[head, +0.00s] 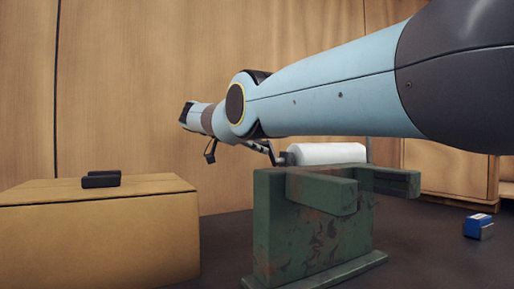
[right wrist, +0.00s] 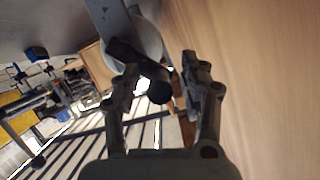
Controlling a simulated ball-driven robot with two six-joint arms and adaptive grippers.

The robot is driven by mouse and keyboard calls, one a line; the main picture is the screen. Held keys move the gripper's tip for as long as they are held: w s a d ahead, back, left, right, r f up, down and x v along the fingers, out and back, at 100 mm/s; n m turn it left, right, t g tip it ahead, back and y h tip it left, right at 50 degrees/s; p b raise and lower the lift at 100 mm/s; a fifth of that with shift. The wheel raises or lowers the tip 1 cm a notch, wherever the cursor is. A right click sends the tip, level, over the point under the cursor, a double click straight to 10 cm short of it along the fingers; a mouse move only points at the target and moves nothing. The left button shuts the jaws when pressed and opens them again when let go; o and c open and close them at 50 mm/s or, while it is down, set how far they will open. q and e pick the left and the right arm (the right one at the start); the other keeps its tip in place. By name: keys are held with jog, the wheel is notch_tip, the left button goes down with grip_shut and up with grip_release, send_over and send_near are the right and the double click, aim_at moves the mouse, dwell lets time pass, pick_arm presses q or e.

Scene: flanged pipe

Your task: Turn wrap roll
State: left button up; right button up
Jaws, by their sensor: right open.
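The white wrap roll (head: 327,153) lies horizontally on top of a green, rust-marked stand (head: 310,225) in the head view. Its lower side is hidden by the stand. My right gripper (head: 268,152) is at the left end of the roll, partly hidden behind my arm. In the right wrist view my right gripper (right wrist: 160,68) is open, its two fingers apart. A dark rounded bar (right wrist: 150,76) shows between or just beyond the fingers, with the pale roll (right wrist: 145,35) behind it. I cannot tell whether the fingers touch the bar. My left gripper is out of view.
A yellowish box (head: 100,235) with a small black object (head: 101,179) on top stands at the left. A blue object (head: 478,226) lies on the dark floor at the right. A wooden wall (head: 160,90) is behind. Floor between box and stand is clear.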

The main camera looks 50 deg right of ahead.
jog(key=v, duration=1.2)
jog(key=shift+d+f, duration=0.1)
jog(key=shift+f, duration=0.05)
jog(key=shift+c, duration=0.3)
